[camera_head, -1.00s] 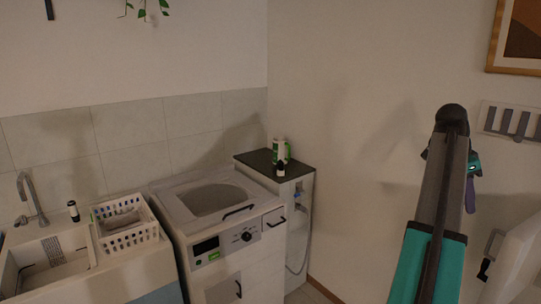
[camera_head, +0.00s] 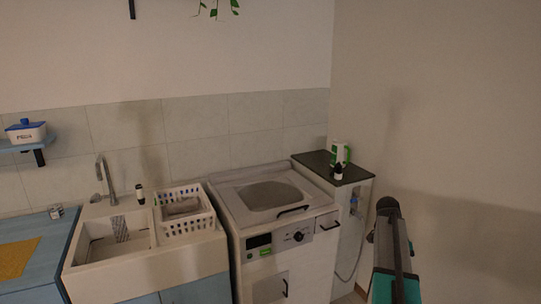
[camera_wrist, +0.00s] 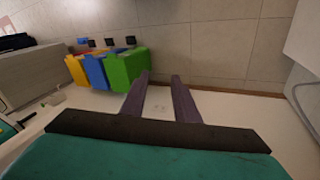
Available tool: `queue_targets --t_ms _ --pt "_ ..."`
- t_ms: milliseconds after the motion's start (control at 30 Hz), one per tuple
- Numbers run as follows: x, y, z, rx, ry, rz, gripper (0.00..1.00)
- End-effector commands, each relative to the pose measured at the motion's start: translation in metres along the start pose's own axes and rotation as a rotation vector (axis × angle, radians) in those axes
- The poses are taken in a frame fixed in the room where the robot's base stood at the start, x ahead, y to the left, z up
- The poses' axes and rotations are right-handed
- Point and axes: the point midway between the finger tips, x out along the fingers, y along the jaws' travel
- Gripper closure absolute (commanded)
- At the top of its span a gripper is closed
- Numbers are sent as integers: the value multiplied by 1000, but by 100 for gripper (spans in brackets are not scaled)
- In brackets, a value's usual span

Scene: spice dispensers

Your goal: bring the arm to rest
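My gripper (camera_wrist: 160,78) shows in the wrist view with its two dark purple fingers apart and nothing between them. It points toward a pale floor and a tiled wall. In the head view my arm rises at the lower right, with dark and teal links. It stands in front of the bare wall, to the right of the small cabinet in the picture. The fingers are mostly hidden behind the arm there.
A white basket (camera_head: 188,226) sits beside the sink. Green, blue and yellow bins (camera_wrist: 124,70) stand by the wall in the wrist view.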

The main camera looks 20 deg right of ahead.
Motion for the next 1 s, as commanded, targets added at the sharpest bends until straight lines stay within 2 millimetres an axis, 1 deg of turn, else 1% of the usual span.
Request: queue_targets --t_ms 33,200,367,400,467,500,633,767,800,1000 --pt "13 -8 19 -34 -4 11 72" --pt "50 -30 74 -140 -14 41 72" --pt "85 -43 126 -243 -23 68 72" --pt "94 -46 139 -270 -25 75 72" --pt "108 -48 158 -311 -29 85 72" --pt "117 -49 171 -337 -31 92 72" --pt "146 -50 211 -425 -38 113 72" --pt "176 -47 249 -513 -46 135 72" --pt "185 -45 261 -540 -48 140 72" --pt "230 -30 316 -679 -63 172 72"
